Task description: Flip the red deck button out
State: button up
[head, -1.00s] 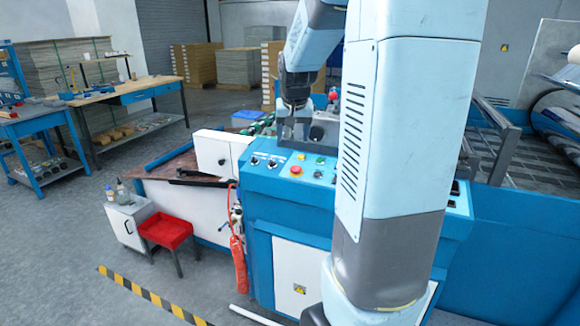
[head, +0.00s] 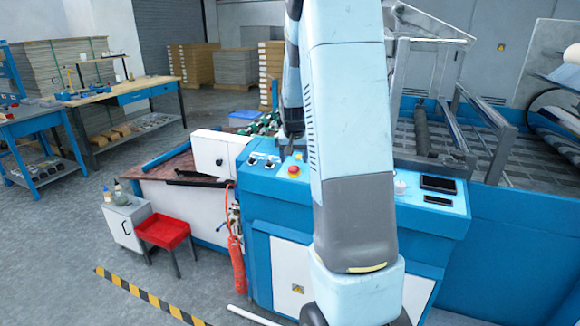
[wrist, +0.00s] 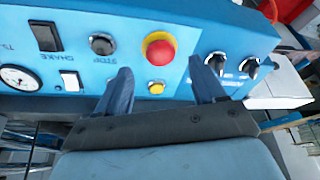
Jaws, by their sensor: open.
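The red deck button (wrist: 159,50) is a round red mushroom head on a yellow collar, set in the blue control panel (wrist: 130,20). In the head view the red button (head: 294,170) shows near the left part of the blue deck. My gripper (wrist: 160,83) is open and empty in the wrist view. Its two fingers stand apart, with the red button beyond the tips and between them. A small yellow button (wrist: 156,87) lies between the fingertips.
Beside the red button are a black STOP button (wrist: 103,44), two black knobs (wrist: 216,61), a SHAKE rocker switch (wrist: 46,37), a white switch (wrist: 71,81) and a gauge (wrist: 18,78).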

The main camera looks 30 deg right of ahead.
aim_at(294, 168)
jog(key=shift+x, duration=2.15)
jog(key=shift+c, duration=0.3)
grip_shut()
